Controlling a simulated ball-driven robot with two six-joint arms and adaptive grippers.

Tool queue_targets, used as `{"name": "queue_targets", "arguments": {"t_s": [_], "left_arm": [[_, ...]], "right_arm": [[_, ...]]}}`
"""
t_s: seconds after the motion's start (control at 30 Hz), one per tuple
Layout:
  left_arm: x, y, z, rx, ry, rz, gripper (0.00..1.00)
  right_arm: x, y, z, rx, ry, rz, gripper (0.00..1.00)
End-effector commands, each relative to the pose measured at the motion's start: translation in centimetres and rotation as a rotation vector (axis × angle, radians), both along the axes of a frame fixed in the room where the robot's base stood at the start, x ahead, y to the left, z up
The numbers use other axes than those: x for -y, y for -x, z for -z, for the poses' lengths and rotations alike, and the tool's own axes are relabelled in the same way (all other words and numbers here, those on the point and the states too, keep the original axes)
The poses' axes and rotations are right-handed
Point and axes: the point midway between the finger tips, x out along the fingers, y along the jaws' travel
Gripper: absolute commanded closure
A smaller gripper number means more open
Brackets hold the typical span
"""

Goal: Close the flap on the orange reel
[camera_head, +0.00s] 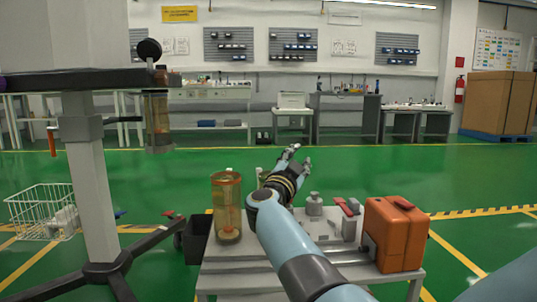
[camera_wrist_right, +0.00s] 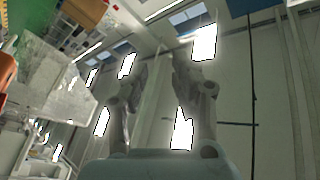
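An orange box-shaped unit (camera_head: 394,233) with a small handle on top stands at the right end of the grey cart (camera_head: 232,268). It is the orange thing that best fits the reel, and I cannot make out its flap or the flap's position. My right gripper (camera_head: 300,159) is in the air above the back of the cart, left of the orange unit and apart from it. Its fingers are spread with nothing between them, and the right wrist view (camera_wrist_right: 158,85) also shows them apart. My left gripper is out of view.
An amber, clear-walled cylinder (camera_head: 227,207) stands at the cart's left end. Grey metal parts (camera_head: 314,204) and a red-handled item (camera_head: 346,207) lie between it and the orange unit. A pole stand (camera_head: 96,190) and a white wire basket (camera_head: 42,212) are at left. Green floor behind is clear.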

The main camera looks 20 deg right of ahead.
Motion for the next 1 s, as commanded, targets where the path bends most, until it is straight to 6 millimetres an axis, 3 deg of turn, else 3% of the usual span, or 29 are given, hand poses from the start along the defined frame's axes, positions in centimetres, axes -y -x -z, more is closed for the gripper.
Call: {"name": "queue_targets", "arguments": {"t_s": [0.2,0.4,1.0], "left_arm": [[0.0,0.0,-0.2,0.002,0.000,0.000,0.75],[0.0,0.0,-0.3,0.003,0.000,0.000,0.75],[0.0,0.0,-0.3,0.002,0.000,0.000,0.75]], "right_arm": [[-3.9,-1.4,-1.2,-0.034,0.189,-0.164,0.73],[-6.3,-2.0,-1.2,-0.070,0.293,-0.254,0.73],[-7.0,-2.1,-0.8,-0.088,0.324,-0.281,0.73]]}}
